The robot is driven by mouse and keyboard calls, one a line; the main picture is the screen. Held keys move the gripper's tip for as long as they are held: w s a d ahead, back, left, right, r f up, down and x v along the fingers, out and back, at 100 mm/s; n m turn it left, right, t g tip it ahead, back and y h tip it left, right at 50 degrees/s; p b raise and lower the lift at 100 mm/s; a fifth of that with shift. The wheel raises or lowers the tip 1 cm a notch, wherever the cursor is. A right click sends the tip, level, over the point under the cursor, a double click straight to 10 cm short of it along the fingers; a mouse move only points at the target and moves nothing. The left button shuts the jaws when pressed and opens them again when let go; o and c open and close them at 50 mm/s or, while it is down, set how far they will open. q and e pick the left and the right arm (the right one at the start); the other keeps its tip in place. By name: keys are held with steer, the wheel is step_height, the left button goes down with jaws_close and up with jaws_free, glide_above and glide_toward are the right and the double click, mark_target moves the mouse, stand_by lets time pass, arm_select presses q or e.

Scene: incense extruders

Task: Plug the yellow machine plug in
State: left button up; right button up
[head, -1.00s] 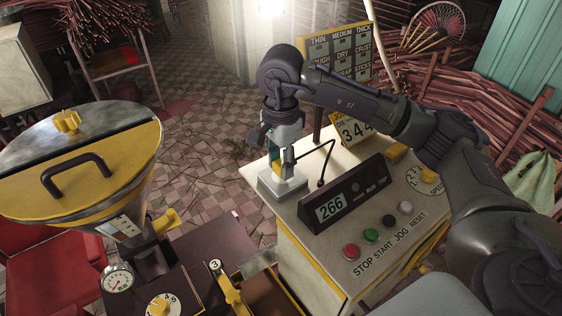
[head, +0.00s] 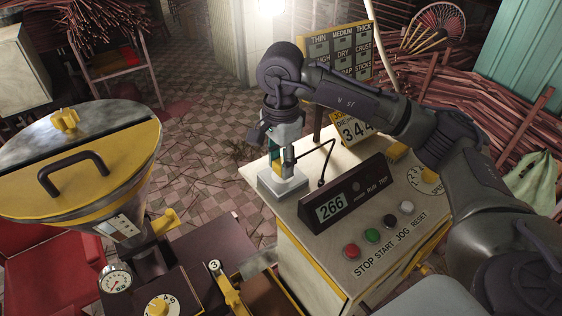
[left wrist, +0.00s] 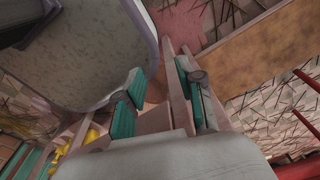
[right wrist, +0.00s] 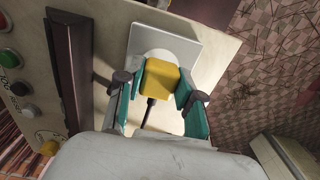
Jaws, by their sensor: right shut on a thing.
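My right gripper (head: 276,162) points down over the pale grey socket box (head: 283,184) at the left end of the control cabinet's top. It is shut on the yellow plug (right wrist: 159,83), which sits between its teal fingers in the right wrist view. A black cable runs from the plug. The plug is over the round face of the socket box (right wrist: 180,40); its underside is hidden, so I cannot tell whether it is seated. My left gripper (left wrist: 160,90) shows only in the left wrist view, with its teal fingers apart and nothing held.
The control cabinet (head: 330,248) carries a display box (head: 345,195) reading 266 and several buttons right of the socket. A hopper machine (head: 90,160) with a yellow lid stands at the left. Bundles of sticks (head: 500,115) lie at the right. Tiled floor lies behind.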

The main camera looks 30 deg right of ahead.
mark_target(281, 162)
steer(key=shift+f+b, duration=0.65)
stand_by(0.4)
steer(key=o, duration=1.2)
steer(key=shift+o, duration=0.2)
steer(key=shift+r, duration=0.15)
step_height(281, 162, up, 12)
